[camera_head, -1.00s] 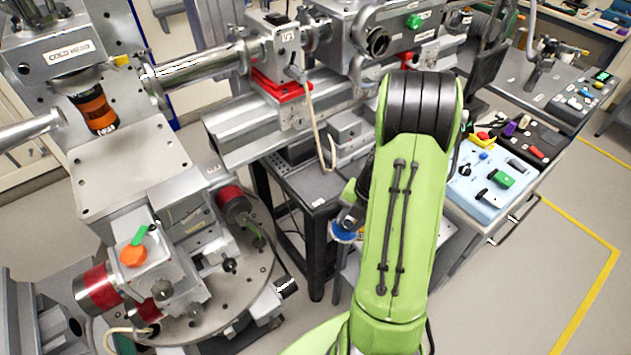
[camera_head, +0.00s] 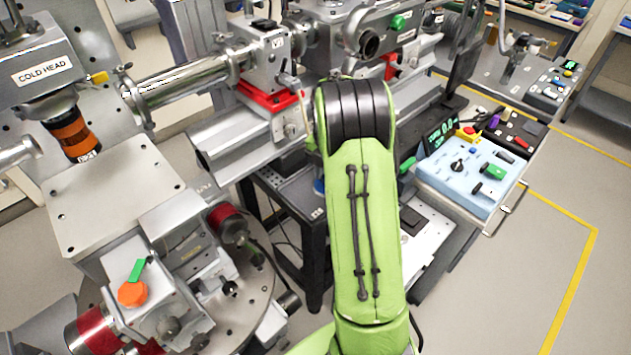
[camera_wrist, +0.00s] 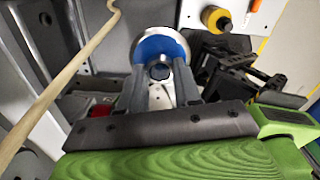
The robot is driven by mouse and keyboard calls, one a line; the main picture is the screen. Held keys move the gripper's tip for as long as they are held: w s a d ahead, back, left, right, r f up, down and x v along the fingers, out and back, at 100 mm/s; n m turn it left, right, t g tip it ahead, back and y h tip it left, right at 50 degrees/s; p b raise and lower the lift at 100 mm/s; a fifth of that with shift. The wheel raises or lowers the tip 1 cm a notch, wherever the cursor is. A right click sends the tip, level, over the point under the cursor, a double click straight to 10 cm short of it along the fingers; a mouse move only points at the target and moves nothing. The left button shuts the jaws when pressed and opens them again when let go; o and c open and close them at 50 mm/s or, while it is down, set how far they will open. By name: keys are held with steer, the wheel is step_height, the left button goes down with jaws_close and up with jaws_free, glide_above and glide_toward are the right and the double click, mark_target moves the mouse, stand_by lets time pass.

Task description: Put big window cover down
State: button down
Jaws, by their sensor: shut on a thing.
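The big window cover (camera_wrist: 150,46), a round blue disc with a silver rim, shows at top centre of the wrist view. My gripper (camera_wrist: 161,76) is shut on it, with one dark finger on each side of its near part. A sliver of blue, likely the cover, shows beside my green arm in the head view (camera_head: 318,186); the arm hides the rest and my gripper there. I cannot tell whether the cover touches anything beneath it.
A beige cable (camera_wrist: 62,80) crosses the left of the wrist view. A yellow knob (camera_wrist: 213,18) and black fixtures (camera_wrist: 235,75) lie at right. In the head view, the beamline (camera_head: 255,125) stands behind a dark table (camera_head: 300,190). A pale blue control box (camera_head: 468,178) is at right.

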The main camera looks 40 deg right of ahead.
steer(key=w+f, duration=0.1)
steer(key=w, duration=0.1)
steer(key=w+f, duration=0.1)
steer(key=shift+w+a+f, duration=0.3)
steer(key=shift+w, duration=0.05)
steer(key=f, duration=0.1)
steer(key=f+b, duration=0.1)
steer(key=f, duration=0.2)
steer(key=shift+w+f+b, duration=0.25)
steer(key=shift+b, duration=0.05)
steer(key=c, duration=0.8)
jaws_free()
